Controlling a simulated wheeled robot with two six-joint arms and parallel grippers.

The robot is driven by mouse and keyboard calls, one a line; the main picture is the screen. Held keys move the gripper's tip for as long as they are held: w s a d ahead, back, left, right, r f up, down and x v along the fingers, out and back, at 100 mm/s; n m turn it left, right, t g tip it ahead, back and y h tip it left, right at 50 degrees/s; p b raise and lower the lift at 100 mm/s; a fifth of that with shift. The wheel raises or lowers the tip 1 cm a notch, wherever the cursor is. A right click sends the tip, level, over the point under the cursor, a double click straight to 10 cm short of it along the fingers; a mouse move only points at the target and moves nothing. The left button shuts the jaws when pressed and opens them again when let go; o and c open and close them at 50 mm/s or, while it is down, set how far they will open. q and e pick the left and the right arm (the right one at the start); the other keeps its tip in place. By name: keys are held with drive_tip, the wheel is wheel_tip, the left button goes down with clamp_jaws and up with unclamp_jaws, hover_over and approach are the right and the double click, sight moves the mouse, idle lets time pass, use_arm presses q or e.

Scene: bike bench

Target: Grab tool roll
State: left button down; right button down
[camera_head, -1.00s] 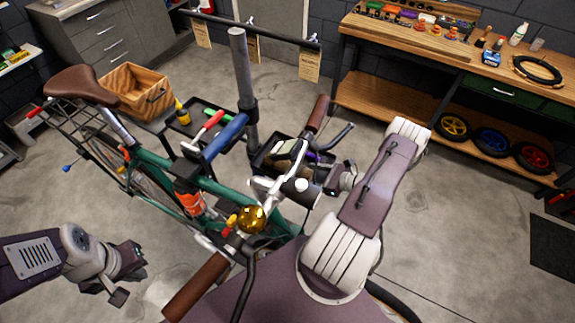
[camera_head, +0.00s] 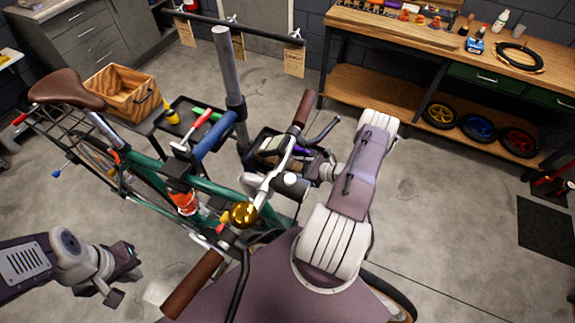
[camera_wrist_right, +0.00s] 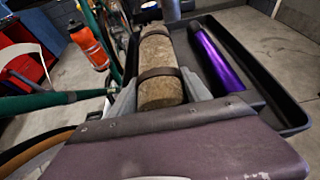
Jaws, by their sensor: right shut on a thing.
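The tool roll (camera_wrist_right: 160,75) is a brown-grey rolled bundle with dark straps. In the right wrist view it lies between the two fingers of my right gripper (camera_wrist_right: 160,98), which is shut on it. It is at the black tray, and I cannot tell whether it still touches the tray floor. In the head view the roll (camera_head: 273,145) shows partly behind the bike's handlebar, and my right gripper (camera_head: 318,165) is partly hidden there. My left gripper (camera_head: 122,276) is open and empty, low at the left, apart from the bike.
A purple cylinder (camera_wrist_right: 220,60) lies in the black tray (camera_wrist_right: 285,108) beside the roll. The green bike (camera_head: 150,165) with its gold bell (camera_head: 243,214) stands close in front. A wooden crate (camera_head: 122,92) and workbench (camera_head: 420,40) are farther back.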

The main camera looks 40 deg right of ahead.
sight(293, 163)
drive_tip(key=shift+r, duration=0.45)
wheel_tip(293, 163, up, 3)
drive_tip(key=shift+d+f+b, duration=0.1)
drive_tip(key=shift+b, duration=0.25)
drive_tip(key=s+a+r+b, duration=0.1)
drive_tip(key=s+a+r, duration=0.4)
drive_tip(key=s, duration=0.5)
wheel_tip(293, 163, up, 2)
drive_tip(key=shift+s+a+r, duration=0.1)
drive_tip(key=shift+s+a, duration=0.05)
drive_tip(key=shift+a, duration=0.25)
